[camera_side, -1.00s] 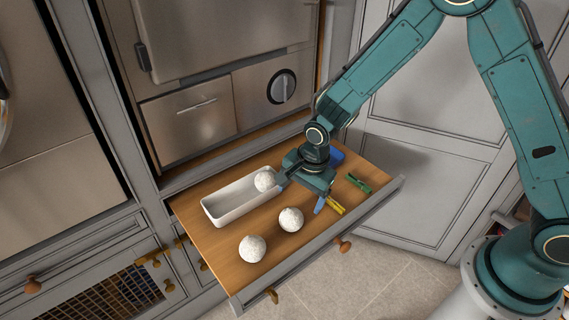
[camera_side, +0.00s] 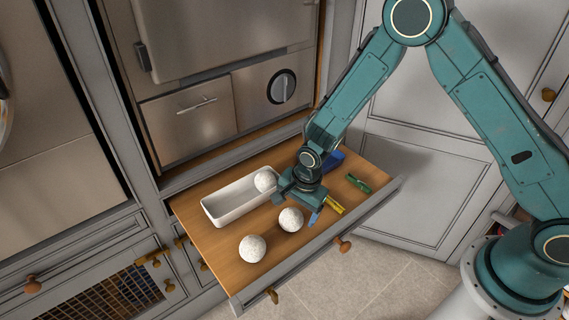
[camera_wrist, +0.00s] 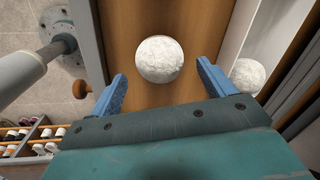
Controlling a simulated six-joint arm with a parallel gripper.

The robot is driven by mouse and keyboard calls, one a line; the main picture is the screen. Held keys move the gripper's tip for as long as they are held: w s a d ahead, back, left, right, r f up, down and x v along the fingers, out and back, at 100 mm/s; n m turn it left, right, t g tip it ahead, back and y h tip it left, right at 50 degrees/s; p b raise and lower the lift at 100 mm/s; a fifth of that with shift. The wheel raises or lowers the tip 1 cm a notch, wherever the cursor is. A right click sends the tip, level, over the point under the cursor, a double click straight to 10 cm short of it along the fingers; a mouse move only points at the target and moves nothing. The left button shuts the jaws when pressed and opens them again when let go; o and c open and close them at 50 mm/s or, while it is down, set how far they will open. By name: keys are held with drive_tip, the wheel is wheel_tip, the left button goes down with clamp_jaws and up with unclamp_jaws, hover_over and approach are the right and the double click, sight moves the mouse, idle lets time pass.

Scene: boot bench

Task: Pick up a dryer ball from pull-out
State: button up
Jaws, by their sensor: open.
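Three white, rough dryer balls show in the side view. One dryer ball (camera_side: 291,219) lies on the wooden pull-out (camera_side: 215,246) close to my gripper, another dryer ball (camera_side: 252,248) lies nearer the pull-out's front left, and a third dryer ball (camera_side: 265,181) is in the white tray. My gripper (camera_side: 295,204) is open and empty, low over the pull-out. In the wrist view one dryer ball (camera_wrist: 159,59) sits just beyond and between the blue fingertips (camera_wrist: 160,80). Another ball (camera_wrist: 247,76) shows at the right, in the tray.
The long white tray (camera_side: 216,213) stands on the pull-out behind the loose balls. The pull-out's grey front (camera_side: 310,250) has wooden knobs.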

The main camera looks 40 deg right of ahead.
sight(294, 212)
drive_tip(key=shift+w+a+f, duration=0.1)
drive_tip(key=shift+w+f, duration=0.05)
drive_tip(key=shift+f, duration=0.75)
drive_tip(key=shift+w+a+f, duration=0.1)
drive_tip(key=shift+w+f, duration=0.05)
drive_tip(key=shift+f, duration=0.75)
drive_tip(key=c, duration=1.1)
drive_tip(key=shift+r, duration=0.1)
wheel_tip(294, 212, up, 20)
drive_tip(key=shift+f, duration=0.1)
